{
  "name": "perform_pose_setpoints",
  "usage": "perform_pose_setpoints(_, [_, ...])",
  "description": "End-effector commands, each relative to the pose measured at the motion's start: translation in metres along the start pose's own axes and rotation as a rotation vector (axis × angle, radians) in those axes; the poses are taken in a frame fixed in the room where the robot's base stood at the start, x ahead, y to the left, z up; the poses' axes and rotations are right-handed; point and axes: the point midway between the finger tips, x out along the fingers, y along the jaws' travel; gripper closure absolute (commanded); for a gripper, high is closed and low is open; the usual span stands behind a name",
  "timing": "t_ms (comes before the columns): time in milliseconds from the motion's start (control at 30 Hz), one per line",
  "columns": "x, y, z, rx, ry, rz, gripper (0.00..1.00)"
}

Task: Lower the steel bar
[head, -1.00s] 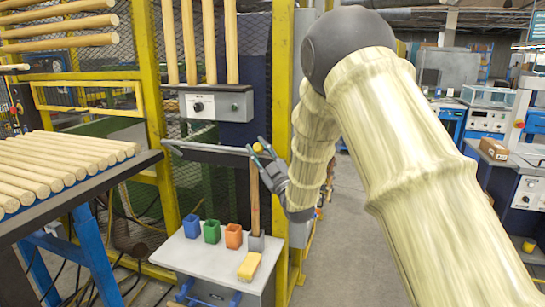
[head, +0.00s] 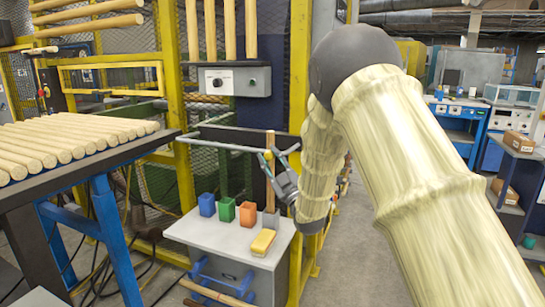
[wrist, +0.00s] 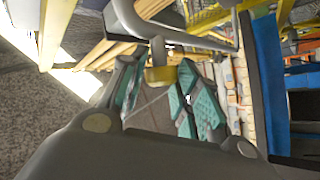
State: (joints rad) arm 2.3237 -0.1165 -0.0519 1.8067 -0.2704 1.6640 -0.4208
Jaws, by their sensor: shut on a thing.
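The steel bar (head: 222,146) is a thin grey rail running across the front of the yellow-framed mesh cell in the head view. A yellow piece (head: 267,155) shows at its right end. My gripper (head: 271,163) is at this right end, with its fingers shut around the yellow piece. In the wrist view, the teal-padded fingers (wrist: 160,98) close around a yellow piece (wrist: 160,75) under the curved grey bar (wrist: 140,25). The fingers partly hide the contact.
An upright wooden stick (head: 270,142) stands beside my gripper. Dowels (head: 70,144) lie on the left rack.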

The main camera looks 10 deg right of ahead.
Motion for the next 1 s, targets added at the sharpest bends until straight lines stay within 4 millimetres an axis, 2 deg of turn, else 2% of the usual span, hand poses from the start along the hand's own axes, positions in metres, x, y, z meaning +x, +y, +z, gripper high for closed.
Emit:
perform_pose_setpoints(33, [-0.007,-0.009,0.007,0.007,-0.006,-0.006,1.00])
perform_pose_setpoints(300, [-0.016,-0.015,0.019,0.007,-0.010,-0.005,1.00])
perform_pose_setpoints(800, [-0.018,-0.019,0.022,0.008,-0.015,-0.010,1.00])
perform_pose_setpoints(833, [-0.018,-0.019,0.022,0.008,-0.015,-0.010,0.65])
perform_pose_setpoints(900, [-0.017,-0.019,0.021,0.008,-0.013,-0.009,0.52])
perform_pose_setpoints(1000, [-0.016,-0.018,0.021,0.007,-0.012,-0.007,0.49])
